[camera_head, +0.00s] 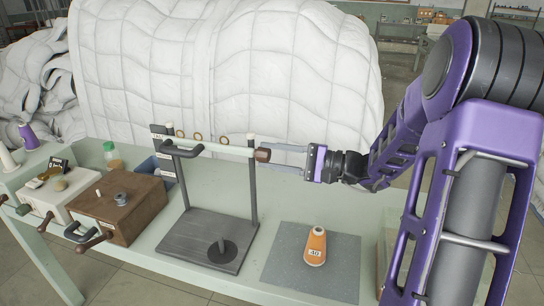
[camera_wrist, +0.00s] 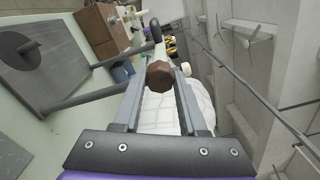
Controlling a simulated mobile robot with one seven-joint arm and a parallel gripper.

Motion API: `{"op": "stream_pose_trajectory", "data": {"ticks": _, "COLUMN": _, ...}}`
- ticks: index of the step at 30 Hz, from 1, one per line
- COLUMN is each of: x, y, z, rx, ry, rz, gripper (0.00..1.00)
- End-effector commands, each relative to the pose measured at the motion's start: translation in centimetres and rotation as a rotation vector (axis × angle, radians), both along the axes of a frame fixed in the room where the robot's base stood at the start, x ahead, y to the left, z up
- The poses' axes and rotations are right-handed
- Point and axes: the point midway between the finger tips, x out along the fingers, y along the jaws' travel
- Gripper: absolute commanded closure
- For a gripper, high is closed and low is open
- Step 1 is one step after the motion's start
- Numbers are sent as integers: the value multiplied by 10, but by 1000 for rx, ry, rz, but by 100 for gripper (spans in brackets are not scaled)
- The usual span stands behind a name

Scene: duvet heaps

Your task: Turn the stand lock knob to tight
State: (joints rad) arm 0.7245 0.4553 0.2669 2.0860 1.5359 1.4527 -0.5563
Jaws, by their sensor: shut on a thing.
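The stand (camera_head: 195,235) has a dark grey base, two upright posts and a pale crossbar. Its brown lock knob (camera_head: 263,155) sits at the right end of the crossbar, beside the right post. In the wrist view the knob (camera_wrist: 160,74) looks faceted and lies between the finger ends. My gripper (camera_head: 272,156) reaches in from the right, level with the bar, and is shut on the knob. The two grey fingers lie on either side of it. I cannot read a tight or loose mark on the knob.
An orange cone spool (camera_head: 315,247) stands on a grey mat (camera_head: 295,280) right of the stand. A brown wooden box (camera_head: 125,205) with a crank and a pale box (camera_head: 62,197) stand left. White quilted duvet heaps (camera_head: 225,70) rise behind the pale green table (camera_head: 150,275).

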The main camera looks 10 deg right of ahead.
Motion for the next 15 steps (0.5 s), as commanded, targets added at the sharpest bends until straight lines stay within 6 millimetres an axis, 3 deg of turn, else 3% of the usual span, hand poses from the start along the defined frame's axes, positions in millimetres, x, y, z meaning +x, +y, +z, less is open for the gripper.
{"op": "stream_pose_trajectory", "data": {"ticks": 15, "x": 0, "y": 0, "z": 1, "rx": -104, "ry": -183, "rz": 1, "gripper": 100}}
